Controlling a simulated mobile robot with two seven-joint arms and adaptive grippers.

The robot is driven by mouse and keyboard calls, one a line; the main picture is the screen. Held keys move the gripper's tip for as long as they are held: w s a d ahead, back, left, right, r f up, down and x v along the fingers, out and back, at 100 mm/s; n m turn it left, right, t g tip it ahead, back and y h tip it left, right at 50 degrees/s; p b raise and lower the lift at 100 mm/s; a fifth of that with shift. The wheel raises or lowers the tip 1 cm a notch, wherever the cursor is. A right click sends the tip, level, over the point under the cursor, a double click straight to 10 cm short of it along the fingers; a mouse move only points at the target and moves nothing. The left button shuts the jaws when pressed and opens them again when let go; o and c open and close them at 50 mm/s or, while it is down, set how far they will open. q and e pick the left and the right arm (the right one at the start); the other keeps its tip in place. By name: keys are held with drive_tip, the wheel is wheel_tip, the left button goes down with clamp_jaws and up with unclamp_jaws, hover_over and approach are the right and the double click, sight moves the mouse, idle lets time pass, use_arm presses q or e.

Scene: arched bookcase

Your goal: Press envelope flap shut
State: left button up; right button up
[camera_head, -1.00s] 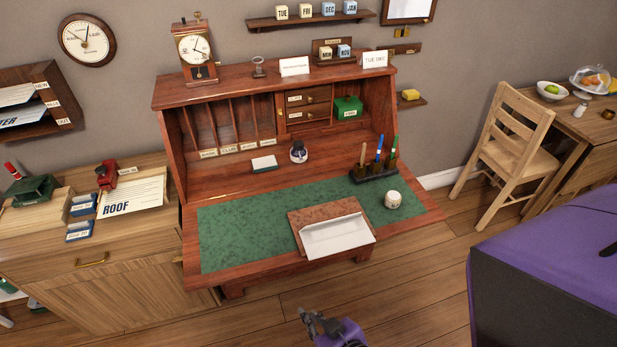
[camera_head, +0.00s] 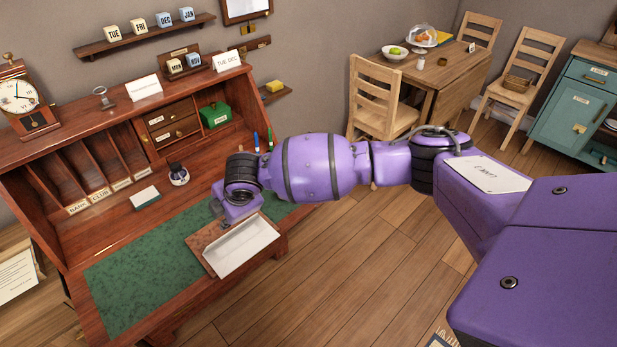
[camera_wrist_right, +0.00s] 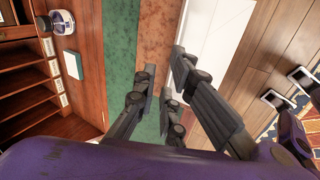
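The white envelope (camera_head: 243,247) lies on a reddish-brown board (camera_head: 203,241) on the desk's green writing surface. A crease runs along it; I cannot tell how far the flap stands up. It also shows in the right wrist view (camera_wrist_right: 205,35), beyond the fingers. My right gripper (camera_wrist_right: 168,85) has its dark fingers spread and empty, over the board and the envelope's edge; contact cannot be judged. In the head view my purple wrist mostly hides it. Dark fingers at the right of the wrist view look like my left gripper (camera_wrist_right: 286,90), spread and empty over the floor.
An ink bottle (camera_head: 179,175) and a white-topped box (camera_head: 145,197) stand at the back of the desk. Pens (camera_head: 256,140) show behind my right wrist. The green surface (camera_head: 140,268) left of the board is clear. A wooden chair (camera_head: 375,95) stands beyond the arm.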

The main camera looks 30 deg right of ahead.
sight(235, 229)
drive_tip(key=shift+n+g, duration=0.3)
drive_tip(key=f, duration=0.4)
drive_tip(key=w+f, duration=0.1)
drive_tip(key=f, duration=0.2)
drive_tip(key=shift+b, duration=0.4)
drive_tip(key=shift+w+f, duration=0.4)
drive_tip(key=shift+f, duration=0.1)
drive_tip(key=shift+c, duration=0.5)
